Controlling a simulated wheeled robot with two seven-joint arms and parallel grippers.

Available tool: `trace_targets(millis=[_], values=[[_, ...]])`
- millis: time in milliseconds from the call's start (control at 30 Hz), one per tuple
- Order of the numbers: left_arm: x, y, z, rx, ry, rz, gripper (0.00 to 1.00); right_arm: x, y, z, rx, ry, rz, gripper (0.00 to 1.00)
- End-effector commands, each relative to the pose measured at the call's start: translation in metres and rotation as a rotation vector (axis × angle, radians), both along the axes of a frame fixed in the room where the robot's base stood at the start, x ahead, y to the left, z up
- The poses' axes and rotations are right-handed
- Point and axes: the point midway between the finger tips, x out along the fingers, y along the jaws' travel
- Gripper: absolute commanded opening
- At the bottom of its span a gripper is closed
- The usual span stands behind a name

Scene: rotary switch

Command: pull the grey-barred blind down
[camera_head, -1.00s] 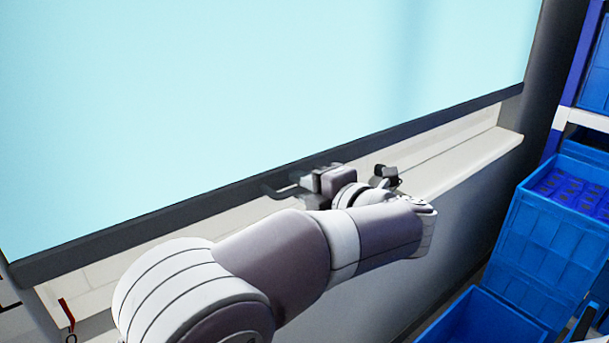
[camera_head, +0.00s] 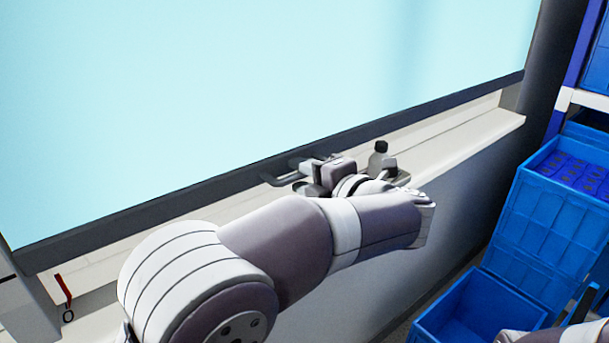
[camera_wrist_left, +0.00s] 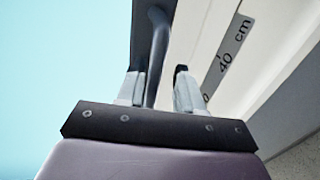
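The pale blue blind (camera_head: 270,80) hangs across the window, with a dark grey bar (camera_head: 130,222) along its lower edge, a little above the sill. A dark handle (camera_head: 277,180) sticks out below the bar, and its curved grip (camera_wrist_left: 154,60) shows in the left wrist view. My left gripper (camera_head: 308,175) is at this handle. In the left wrist view its two fingers (camera_wrist_left: 160,88) stand apart on either side of the handle, with a gap visible at the right finger. A small part of my right arm (camera_head: 555,334) shows at the bottom right; its gripper is not clear.
A pale sill (camera_head: 465,138) runs below the bar. A ruler strip marked 40 cm (camera_wrist_left: 229,52) is beside the handle. Blue crates (camera_head: 550,235) stand at the right by a rack. A red tag (camera_head: 64,290) hangs at the left.

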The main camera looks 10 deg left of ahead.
Motion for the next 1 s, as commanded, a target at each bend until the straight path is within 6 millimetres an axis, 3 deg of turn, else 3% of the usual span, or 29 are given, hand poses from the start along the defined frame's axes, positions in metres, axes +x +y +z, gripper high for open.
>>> trace_targets(millis=[233, 500, 667, 1000], values=[[-0.007, -0.011, 0.005, -0.001, -0.003, -0.003, 0.36, 0.0, 0.0, 0.004, 0.0, 0.0, 0.0, 0.43], [-0.051, -0.067, 0.019, 0.0, -0.001, -0.005, 0.36, 0.0, 0.0, 0.014, 0.0, 0.0, 0.0, 0.43], [-0.069, -0.09, 0.024, 0.0, 0.0, -0.003, 0.36, 0.0, 0.0, 0.017, 0.0, 0.0, 0.0, 0.43], [-0.077, -0.098, 0.025, -0.001, -0.001, 0.0, 0.36, 0.0, 0.0, 0.018, 0.0, 0.0, 0.0, 0.43]])
